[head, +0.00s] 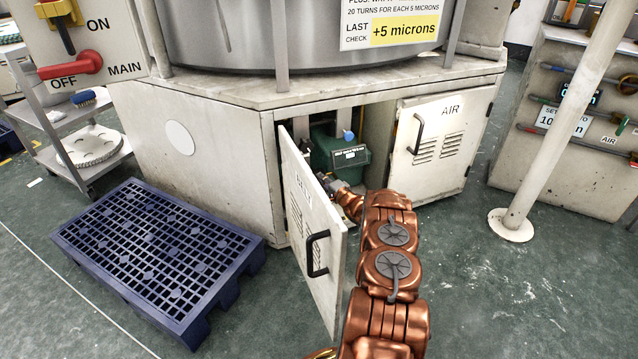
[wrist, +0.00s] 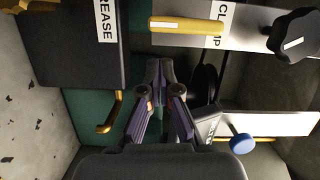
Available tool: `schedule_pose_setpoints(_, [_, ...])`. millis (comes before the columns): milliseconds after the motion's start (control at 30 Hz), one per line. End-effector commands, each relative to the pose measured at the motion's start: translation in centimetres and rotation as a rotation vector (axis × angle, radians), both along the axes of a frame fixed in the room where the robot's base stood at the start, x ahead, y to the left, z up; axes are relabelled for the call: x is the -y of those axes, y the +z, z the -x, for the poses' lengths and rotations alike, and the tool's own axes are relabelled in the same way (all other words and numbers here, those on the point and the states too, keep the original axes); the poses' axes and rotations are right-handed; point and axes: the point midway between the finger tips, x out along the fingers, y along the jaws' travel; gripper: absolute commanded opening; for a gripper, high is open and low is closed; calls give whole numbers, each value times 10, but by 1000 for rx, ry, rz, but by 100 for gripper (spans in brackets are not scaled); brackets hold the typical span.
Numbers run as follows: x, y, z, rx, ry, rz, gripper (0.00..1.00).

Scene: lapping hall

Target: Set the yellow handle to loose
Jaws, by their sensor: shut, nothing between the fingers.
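In the wrist view, a straight yellow handle (wrist: 187,25) lies sideways across a pale plate (wrist: 235,42) beside a label that reads as CLAMP, partly cut off. No "loose" mark is readable. My gripper (wrist: 160,66) is shut and empty, with its fingertips just below the handle in the picture; I cannot tell the depth between them. In the head view, my gripper reaches into the open cabinet and is mostly hidden by the door and my arm. The yellow handle cannot be made out there.
A black knob (wrist: 294,35), a blue knob (wrist: 240,143), a brass bent lever (wrist: 112,112) and a dark box (wrist: 68,45) labelled GREASE, partly cut off, crowd the cabinet. The open door (head: 313,235) stands left of my arm. A blue pallet (head: 160,255) lies further left.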

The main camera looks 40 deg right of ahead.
Motion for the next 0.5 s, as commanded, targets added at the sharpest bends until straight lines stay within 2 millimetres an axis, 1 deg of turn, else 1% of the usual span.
schedule_pose_setpoints(33, [3, -4, 0, 1, 2, 2, 0])
schedule_pose_setpoints(200, [12, -3, 1, -1, 9, 0, 0])
schedule_pose_setpoints(267, [11, 1, 6, -3, 9, 0, 0])
schedule_pose_setpoints(500, [9, 1, 30, -3, 7, -3, 0])
